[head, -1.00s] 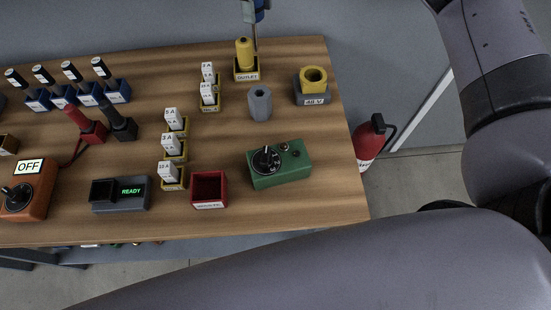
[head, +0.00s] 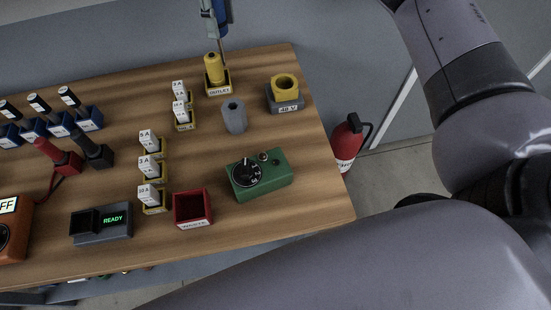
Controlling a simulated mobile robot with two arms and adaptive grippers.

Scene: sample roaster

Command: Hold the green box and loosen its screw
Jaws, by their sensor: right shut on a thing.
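The green box (head: 268,183) lies on the wooden table near its right end. It has a black dial (head: 246,173) with white marks and small round fittings beside it on its top; I cannot tell which of them is the screw. At the top edge, my right gripper (head: 209,10) is partly cut off by the frame. It is shut on a blue-handled tool (head: 223,14), whose thin shaft points down behind the yellow outlet piece. The tool looks like a screwdriver and is well apart from the green box. My left gripper is out of view; nothing holds the box.
Near the box are a red bin (head: 193,209), a grey cylinder (head: 234,116), a yellow ring on a grey 48 V block (head: 285,92) and the yellow outlet piece (head: 215,72). White fuses stand left of it. A fire extinguisher (head: 346,141) stands beyond the table's right edge.

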